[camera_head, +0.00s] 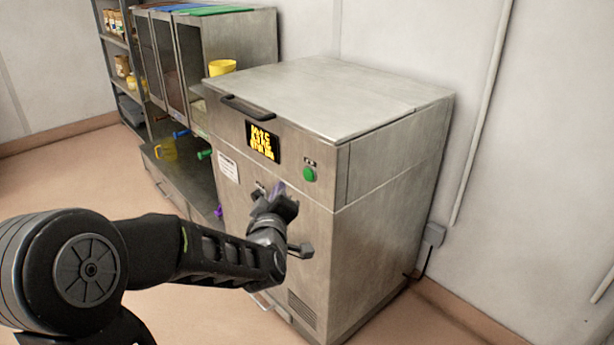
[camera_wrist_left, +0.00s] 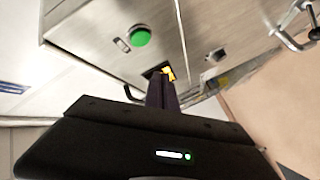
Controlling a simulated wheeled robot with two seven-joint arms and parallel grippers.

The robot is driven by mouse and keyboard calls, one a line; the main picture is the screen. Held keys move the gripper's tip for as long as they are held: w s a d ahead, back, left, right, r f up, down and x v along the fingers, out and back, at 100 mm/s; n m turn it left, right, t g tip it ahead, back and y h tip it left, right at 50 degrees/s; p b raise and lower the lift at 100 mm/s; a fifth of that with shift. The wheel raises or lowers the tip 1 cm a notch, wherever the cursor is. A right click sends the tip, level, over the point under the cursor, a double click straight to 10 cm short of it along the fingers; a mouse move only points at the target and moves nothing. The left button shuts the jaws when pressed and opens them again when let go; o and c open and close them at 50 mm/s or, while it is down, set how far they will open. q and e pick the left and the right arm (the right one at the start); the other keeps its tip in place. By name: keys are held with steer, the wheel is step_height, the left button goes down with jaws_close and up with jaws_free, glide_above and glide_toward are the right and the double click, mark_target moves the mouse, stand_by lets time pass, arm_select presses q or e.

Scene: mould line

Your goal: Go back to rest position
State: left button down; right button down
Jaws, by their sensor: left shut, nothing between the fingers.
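My left arm reaches in from the left in the head view. My left gripper (camera_head: 277,190) is in front of the steel machine's front face, to the left of and a little below the green button. Its fingers are shut with nothing between them, and they also show in the left wrist view (camera_wrist_left: 162,90). I cannot tell whether they touch the machine. The steel machine (camera_head: 385,160) has a closed lid with a dark handle, a display with yellow text (camera_head: 262,141) and a green button (camera_head: 309,174). The button also shows in the left wrist view (camera_wrist_left: 141,37). My right gripper is not in view.
A cabinet with dispensers and coloured taps (camera_head: 240,40) stands behind, left of the machine. A yellow cup (camera_head: 222,67) sits by it and another (camera_head: 166,149) stands below the taps. A shelf with jars (camera_head: 118,60) is further left. Open floor lies at the left.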

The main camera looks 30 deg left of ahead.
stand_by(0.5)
arm_select(q)
steer(key=s+d+f+m+g+h, duration=0.1)
steer(key=d+f+m+g+h, duration=0.15)
steer(key=d+f, duration=0.45)
steer(key=s+d+f+m+g+h, duration=0.1)
steer(key=d+f+m+h, duration=0.15)
steer(key=f, duration=0.75)
steer(key=s+d+f+m+g+h, duration=0.25)
steer(key=d+f, duration=0.25)
steer(key=f, duration=0.4)
steer(key=s+d+f+m+g+h, duration=0.55)
steer(key=s+d+f+g, duration=0.25)
steer(key=s+d+f, duration=1.2)
step_height(320, 180, up, 22)
steer(key=s+p, duration=0.1)
steer(key=p, duration=1.9)
steer(key=shift+s+d+m+p, duration=0.4)
steer(key=shift+d, duration=0.05)
